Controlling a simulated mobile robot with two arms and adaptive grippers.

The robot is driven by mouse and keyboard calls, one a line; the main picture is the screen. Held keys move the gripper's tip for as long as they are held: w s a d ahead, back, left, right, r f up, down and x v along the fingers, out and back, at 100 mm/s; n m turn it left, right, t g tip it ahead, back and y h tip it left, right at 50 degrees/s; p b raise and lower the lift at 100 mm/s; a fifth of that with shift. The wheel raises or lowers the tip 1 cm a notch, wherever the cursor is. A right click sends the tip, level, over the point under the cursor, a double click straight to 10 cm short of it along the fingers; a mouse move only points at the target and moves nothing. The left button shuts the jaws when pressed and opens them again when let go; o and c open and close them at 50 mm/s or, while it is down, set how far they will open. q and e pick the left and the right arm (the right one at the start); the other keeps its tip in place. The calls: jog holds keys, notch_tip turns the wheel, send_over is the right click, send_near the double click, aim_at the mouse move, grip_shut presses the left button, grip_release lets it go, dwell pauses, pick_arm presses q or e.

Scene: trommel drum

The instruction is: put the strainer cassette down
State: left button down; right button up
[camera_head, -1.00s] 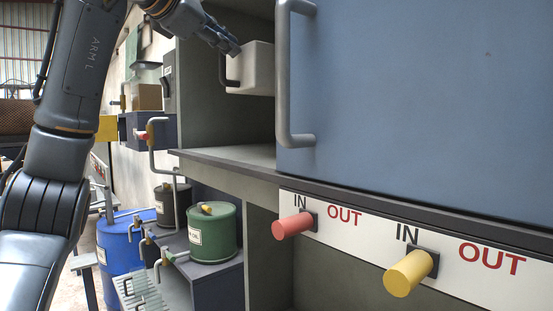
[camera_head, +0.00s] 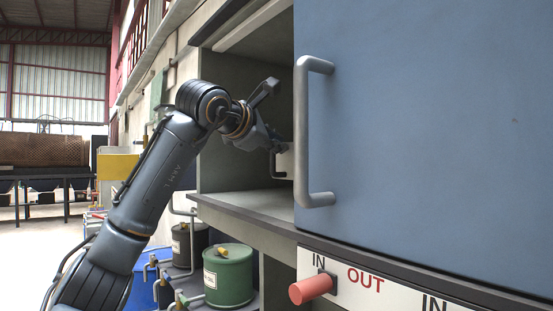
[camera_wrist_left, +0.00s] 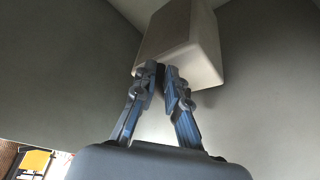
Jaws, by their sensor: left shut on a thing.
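The strainer cassette (camera_head: 286,161), a pale box with a dark bar handle, is inside the open grey cabinet compartment, above its shelf. The blue door panel hides its right part in the head view. My left gripper (camera_head: 277,144) reaches in from the left and is shut on the cassette, at its handle side. In the left wrist view the cassette (camera_wrist_left: 182,42) is just beyond the fingertips (camera_wrist_left: 161,72), and the grip on the handle is hard to make out. Whether the cassette's underside touches the shelf (camera_head: 245,203) cannot be told. My right gripper is not in view.
The blue door (camera_head: 430,130) with its grey bar handle (camera_head: 313,130) covers the right side. A red knob (camera_head: 311,289) sits below. A green drum (camera_head: 228,275) stands lower left. The shelf's visible left part is bare.

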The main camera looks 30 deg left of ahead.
aim_at(275, 161)
pick_arm(q)
jog(key=f, duration=0.2)
jog(key=w+f+p, duration=0.1)
jog(key=shift+a+f, duration=0.15)
jog(key=shift+a, duration=0.1)
jog(key=shift+f, duration=0.5)
jog(key=shift+s, duration=0.1)
jog(key=c, duration=1.8)
grip_release()
jog(key=shift+f, duration=0.2)
jog(key=o, duration=0.4)
jog(key=shift+r, duration=0.15)
